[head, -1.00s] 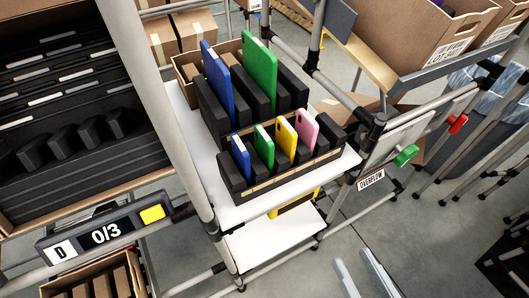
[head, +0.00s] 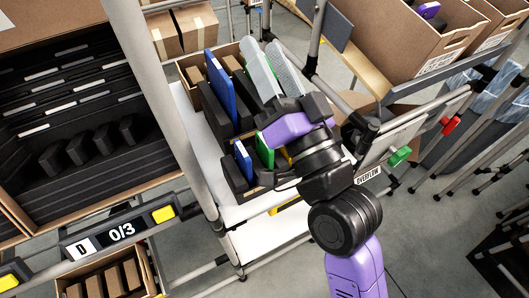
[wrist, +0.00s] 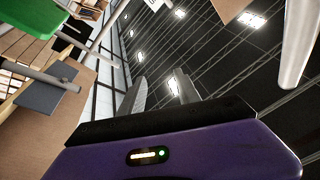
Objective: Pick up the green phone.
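The small green phone (head: 265,150) stands in the front row of a black-slotted carton (head: 232,178) on the white shelf, partly covered by my gripper. A small blue phone (head: 243,160) stands to its left. A sliver of the yellow phone (head: 285,157) shows to its right; the pink one is hidden. My gripper (head: 273,68) is above the carton, its two grey fingers apart and empty, pointing up and away in the picture. The fingers also show apart in the wrist view (wrist: 158,92), with only ceiling between them. A green surface (wrist: 28,18) shows there at top left; I cannot tell which item.
A tall blue tablet (head: 220,86) stands in the carton behind; the tall green one is hidden behind my gripper. A grey post (head: 165,110) stands left of the shelf. A rail with green (head: 400,156) and red knobs is at right.

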